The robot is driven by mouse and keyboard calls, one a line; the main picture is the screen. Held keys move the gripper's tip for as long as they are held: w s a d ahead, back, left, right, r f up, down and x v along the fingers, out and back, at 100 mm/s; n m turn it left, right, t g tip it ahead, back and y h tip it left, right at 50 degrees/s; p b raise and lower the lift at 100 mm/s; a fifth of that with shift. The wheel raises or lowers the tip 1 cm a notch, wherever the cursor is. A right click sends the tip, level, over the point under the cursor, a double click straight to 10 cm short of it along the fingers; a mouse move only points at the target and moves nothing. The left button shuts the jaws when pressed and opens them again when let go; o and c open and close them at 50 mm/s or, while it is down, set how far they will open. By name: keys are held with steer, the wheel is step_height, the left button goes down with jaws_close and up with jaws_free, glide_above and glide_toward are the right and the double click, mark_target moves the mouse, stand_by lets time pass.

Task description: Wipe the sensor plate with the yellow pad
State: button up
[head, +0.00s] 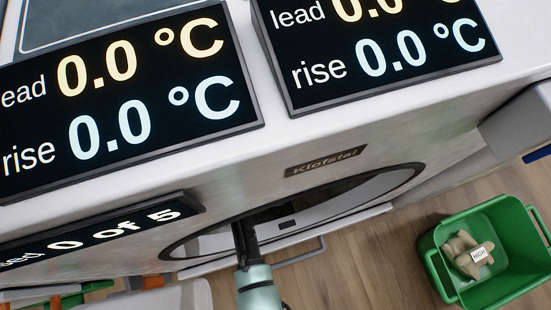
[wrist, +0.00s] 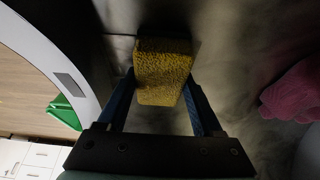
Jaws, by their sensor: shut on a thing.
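The yellow pad (wrist: 162,72) is between the two blue fingers of my gripper (wrist: 162,95), in the middle of the wrist view. My gripper is shut on it. Behind the pad is a dull grey, smudged surface (wrist: 225,65) with a darker patch around the pad; I cannot tell whether this is the sensor plate or whether the pad touches it. In the head view my arm reaches into the round opening (head: 345,198) of a white machine, and the pad and fingertips are hidden.
A pink, cloth-like thing (wrist: 293,92) lies at the right of the wrist view. Two displays (head: 120,95) (head: 375,50) on the machine read 0.0 °C; a lower one (head: 95,240) shows "0 of 5". A green bin (head: 437,268) holding beige things stands on the wooden floor.

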mark_target(285, 206)
steer(key=shift+s+d+p, duration=0.15)
steer(key=shift+s+p, duration=0.25)
steer(key=shift+s, duration=0.1)
steer(key=shift+s+d+p, duration=0.15)
steer(key=shift+s+p, duration=0.25)
steer(key=shift+s, duration=0.1)
steer(key=shift+s+d+p, duration=0.25)
steer(key=shift+s+p, duration=0.15)
steer(key=shift+s, duration=0.4)
steer(key=shift+w+f, duration=0.1)
steer(key=shift+w+a+b, duration=0.3)
steer(key=shift+w+b, duration=0.2)
steer(key=shift+w, duration=0.35)
steer(key=shift+w+a+b, duration=0.25)
steer(key=shift+w+b, duration=0.25)
steer(key=shift+w, duration=0.35)
steer(key=shift+w+a+b, duration=0.3)
steer(key=shift+w+b, duration=0.2)
steer(key=shift+w, duration=0.35)
steer(key=shift+s, duration=0.15)
steer(key=shift+s+d+p, duration=0.3)
steer(key=shift+s+p, duration=0.25)
steer(key=shift+s, duration=0.25)
steer(key=shift+s+d+p, duration=0.25)
steer(key=shift+s+p, duration=0.35)
steer(key=shift+s, duration=0.25)
steer(key=shift+s+d+p, duration=0.3)
steer(key=shift+s+p, duration=0.25)
steer(key=shift+s, duration=0.4)
